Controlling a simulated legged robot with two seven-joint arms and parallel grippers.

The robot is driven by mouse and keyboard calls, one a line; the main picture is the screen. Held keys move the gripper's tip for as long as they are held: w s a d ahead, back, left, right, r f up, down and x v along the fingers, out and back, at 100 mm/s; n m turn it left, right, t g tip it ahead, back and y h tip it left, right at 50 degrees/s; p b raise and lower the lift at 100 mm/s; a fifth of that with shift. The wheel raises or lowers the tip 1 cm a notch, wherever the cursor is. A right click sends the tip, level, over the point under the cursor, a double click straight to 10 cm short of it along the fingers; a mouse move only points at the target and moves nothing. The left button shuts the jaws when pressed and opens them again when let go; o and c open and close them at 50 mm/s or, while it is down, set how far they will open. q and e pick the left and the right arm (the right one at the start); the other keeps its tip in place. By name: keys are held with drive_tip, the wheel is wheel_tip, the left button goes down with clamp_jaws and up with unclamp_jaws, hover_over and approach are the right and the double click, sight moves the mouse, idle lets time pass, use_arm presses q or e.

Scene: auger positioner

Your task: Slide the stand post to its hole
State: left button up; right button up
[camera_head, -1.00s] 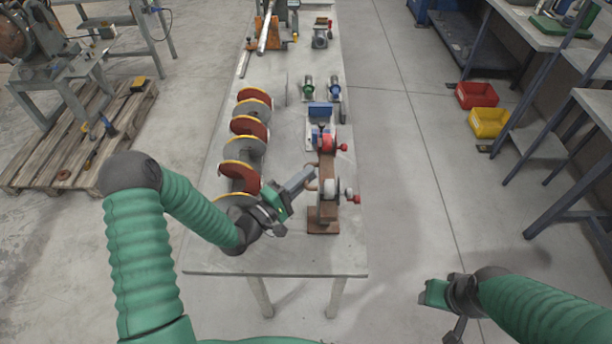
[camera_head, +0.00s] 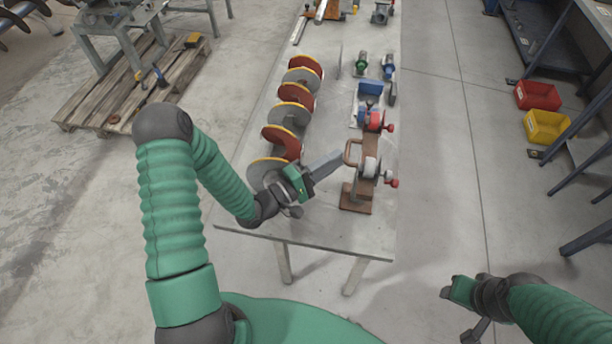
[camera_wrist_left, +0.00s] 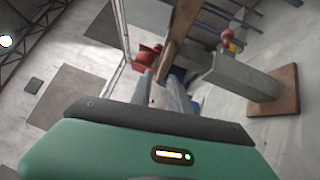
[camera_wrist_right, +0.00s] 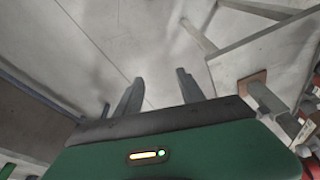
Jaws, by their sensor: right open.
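The brown base (camera_wrist_left: 275,90) shows at right. My right gripper (camera_head: 459,290) is open and empty, off the table at right; its fingers (camera_wrist_right: 157,88) are spread. The hole cannot be made out.
A blue part (camera_head: 370,90) and small green and blue parts stand behind the stand. The bare table (camera_head: 310,220) is clear in front. Red (camera_head: 537,95) and yellow bins (camera_head: 546,126) stand at right.

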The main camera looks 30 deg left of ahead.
use_arm(q)
drive_tip(key=b+v, duration=0.1)
drive_tip(key=v, duration=1.1)
